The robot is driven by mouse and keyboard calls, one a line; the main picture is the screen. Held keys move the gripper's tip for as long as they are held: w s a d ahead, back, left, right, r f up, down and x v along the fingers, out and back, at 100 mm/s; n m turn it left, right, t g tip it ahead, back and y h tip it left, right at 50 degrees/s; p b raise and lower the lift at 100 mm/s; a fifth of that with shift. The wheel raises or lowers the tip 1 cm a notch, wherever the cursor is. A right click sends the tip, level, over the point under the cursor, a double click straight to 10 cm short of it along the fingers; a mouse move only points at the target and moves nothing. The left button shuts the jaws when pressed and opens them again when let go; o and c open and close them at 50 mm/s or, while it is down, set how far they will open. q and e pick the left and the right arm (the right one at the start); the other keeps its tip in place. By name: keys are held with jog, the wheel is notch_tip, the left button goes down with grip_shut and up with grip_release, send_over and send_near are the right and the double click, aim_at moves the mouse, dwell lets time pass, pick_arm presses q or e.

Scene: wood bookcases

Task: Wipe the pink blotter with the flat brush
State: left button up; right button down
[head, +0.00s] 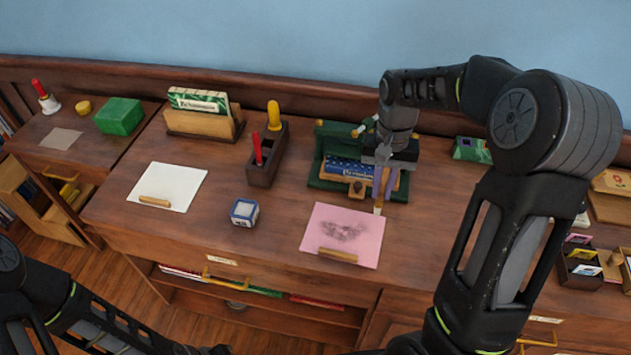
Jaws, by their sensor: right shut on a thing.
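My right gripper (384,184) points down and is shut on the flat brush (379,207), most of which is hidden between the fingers. The brush's pale tip shows at the blotter's far right corner; I cannot tell whether it touches. My left arm is at the lower left, and its gripper is not visible.
A green stand with a blue book (362,172) is just behind my right gripper. A blue-and-white cube (244,212), a white sheet (185,187) and a dark holder (263,173) with red and yellow handles stand left of the blotter. The desk (280,235) is bare between the cube and the blotter.

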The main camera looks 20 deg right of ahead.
jog(key=w+a+n+b, duration=0.1)
jog(key=w+a+n, duration=0.2)
jog(key=a, duration=0.5)
jog(key=w+a+f+n+b, duration=0.1)
jog(key=w+a+n, duration=0.2)
jog(key=w+a, duration=0.3)
jog(key=shift+w+a+n+h, duration=0.15)
jog(key=shift+a+n+h, duration=0.25)
jog(key=shift+a, duration=0.65)
jog(key=shift+f, duration=0.1)
